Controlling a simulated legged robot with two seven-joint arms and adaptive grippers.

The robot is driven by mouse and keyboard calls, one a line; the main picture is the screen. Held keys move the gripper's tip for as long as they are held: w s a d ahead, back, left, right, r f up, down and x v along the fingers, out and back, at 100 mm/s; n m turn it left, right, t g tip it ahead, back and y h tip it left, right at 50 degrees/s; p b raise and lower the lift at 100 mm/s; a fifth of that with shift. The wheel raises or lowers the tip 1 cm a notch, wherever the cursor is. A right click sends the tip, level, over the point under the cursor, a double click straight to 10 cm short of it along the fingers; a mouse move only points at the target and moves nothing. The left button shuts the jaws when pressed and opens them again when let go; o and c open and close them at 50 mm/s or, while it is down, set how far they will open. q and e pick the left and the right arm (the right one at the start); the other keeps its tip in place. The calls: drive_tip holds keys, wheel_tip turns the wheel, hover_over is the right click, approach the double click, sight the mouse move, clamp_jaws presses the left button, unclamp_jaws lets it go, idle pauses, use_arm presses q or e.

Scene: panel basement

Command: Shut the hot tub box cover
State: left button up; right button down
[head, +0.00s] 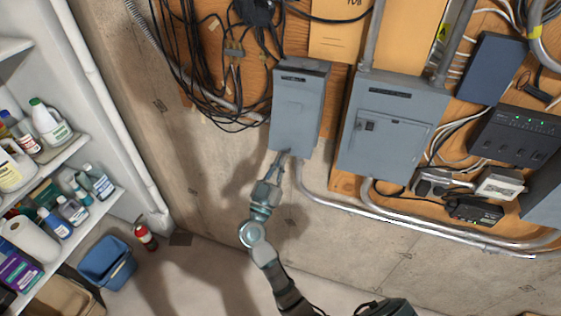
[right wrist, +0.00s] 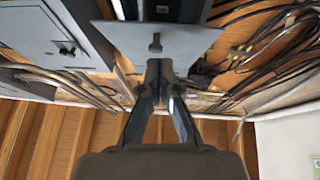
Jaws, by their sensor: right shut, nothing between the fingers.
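The hot tub box, a small grey metal box, is on the wall at upper centre in the head view. In the right wrist view the cover (right wrist: 190,40) is a grey plate with a small dark tab (right wrist: 155,43). My right gripper (head: 284,154) is shut and empty at the cover's lower edge. Its fingertips (right wrist: 160,66) are just below the tab; contact is unclear. My left gripper is not in view.
A larger grey breaker panel (head: 390,125) is right of the box. Metal conduit (head: 400,217) runs below both. Black cables (head: 215,70) hang at the left. Shelves with bottles (head: 75,210), a blue bin (head: 107,262) and a fire extinguisher (head: 146,236) stand at the left.

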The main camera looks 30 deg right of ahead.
sight(287, 147)
drive_tip(key=w+d+f+h+b, duration=0.1)
drive_tip(key=w+f+b, duration=0.1)
drive_tip(key=shift+d+f+t+b, duration=0.1)
drive_tip(key=shift+d+t+b, duration=0.25)
drive_tip(key=shift+t+b, duration=0.05)
drive_tip(key=w+d+h+b, duration=0.1)
drive_tip(key=d, duration=0.1)
drive_tip(key=w+d+f+h+b, duration=0.1)
drive_tip(key=b, duration=0.1)
drive_tip(key=shift+w+d+f+m+t, duration=0.2)
drive_tip(key=shift+d+m+t, duration=0.1)
drive_tip(key=shift+d+t, duration=0.1)
drive_tip(key=shift+w+d+b, duration=0.15)
drive_tip(key=shift+d+b, duration=0.15)
drive_tip(key=shift+b, duration=0.05)
drive_tip(key=shift+r, duration=0.35)
drive_tip(key=shift+a, duration=0.2)
drive_tip(key=shift+a+r, duration=0.1)
